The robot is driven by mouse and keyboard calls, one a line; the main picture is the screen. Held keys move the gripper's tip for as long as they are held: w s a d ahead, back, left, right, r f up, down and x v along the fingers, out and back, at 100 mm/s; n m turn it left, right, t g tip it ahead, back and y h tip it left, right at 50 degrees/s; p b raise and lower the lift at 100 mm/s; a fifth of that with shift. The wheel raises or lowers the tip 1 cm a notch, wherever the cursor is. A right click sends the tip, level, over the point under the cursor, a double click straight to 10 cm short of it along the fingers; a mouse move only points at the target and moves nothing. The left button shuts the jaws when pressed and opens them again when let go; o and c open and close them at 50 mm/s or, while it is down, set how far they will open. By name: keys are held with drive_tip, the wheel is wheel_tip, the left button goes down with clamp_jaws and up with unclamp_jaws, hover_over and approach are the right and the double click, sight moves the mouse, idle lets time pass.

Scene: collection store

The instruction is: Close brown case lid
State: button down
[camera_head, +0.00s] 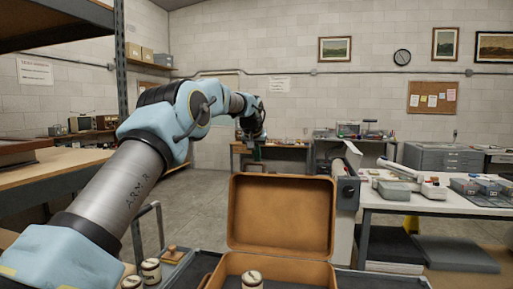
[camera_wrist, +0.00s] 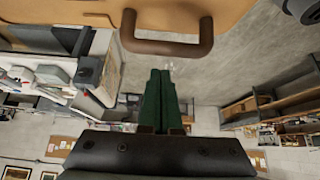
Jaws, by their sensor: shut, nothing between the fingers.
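The brown case (camera_head: 275,267) stands open in the head view. Its lid (camera_head: 281,215) is raised, about upright, with the tan inside facing me. A cream jar (camera_head: 252,280) with dark markings is in the case's base. My gripper (camera_head: 257,153) is at the end of the outstretched arm, above the lid's top edge in the picture. In the wrist view, the green fingers (camera_wrist: 162,75) are together and empty. A brown handle (camera_wrist: 167,46) on a tan surface (camera_wrist: 230,12) shows just beyond the fingertips, apart from them as far as I can tell.
Two cream jars (camera_head: 151,271) stand left of the case, near a wooden-knobbed thing (camera_head: 172,254). A white table (camera_head: 430,205) with trays and tools is at right. A wooden shelf (camera_head: 60,170) is at left. Grey floor (camera_head: 205,200) lies open behind the case.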

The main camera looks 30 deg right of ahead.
drive_tip(key=shift+s+a+r+p, duration=0.15)
drive_tip(key=shift+s+a+p, duration=0.05)
drive_tip(key=shift+s+a, duration=0.45)
drive_tip(key=shift+s+a+r+p, duration=0.2)
drive_tip(key=shift+s+a, duration=0.35)
drive_tip(key=shift+s, duration=0.2)
drive_tip(key=shift+s+a+f+b, duration=0.1)
drive_tip(key=shift+f+b, duration=0.05)
drive_tip(key=shift+b, duration=0.25)
